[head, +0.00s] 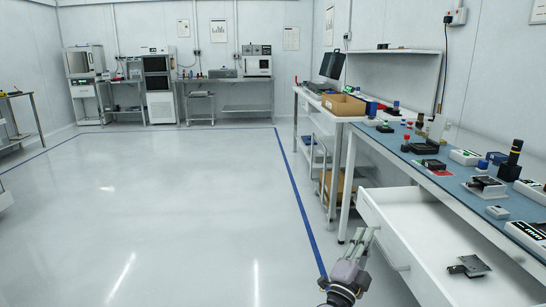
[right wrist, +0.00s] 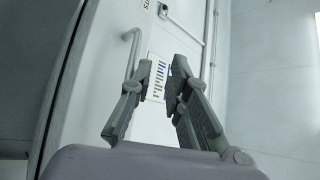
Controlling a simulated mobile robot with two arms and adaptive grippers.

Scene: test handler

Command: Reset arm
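My right gripper (head: 362,243) is at the bottom of the head view, left of an open white drawer (head: 395,248) under the blue-topped bench. In the right wrist view its two fingers (right wrist: 160,75) stand apart with a gap between the tips, and nothing is held. A white panel with a handle (right wrist: 131,45) shows behind the fingers. My left gripper is not in view.
Dark metal parts (head: 468,266) lie in the drawer. The blue-topped bench (head: 455,188) on the right carries several devices and fixtures. A cardboard box (head: 343,104) sits on the white table behind it. The floor (head: 150,215) left of the blue line is clear.

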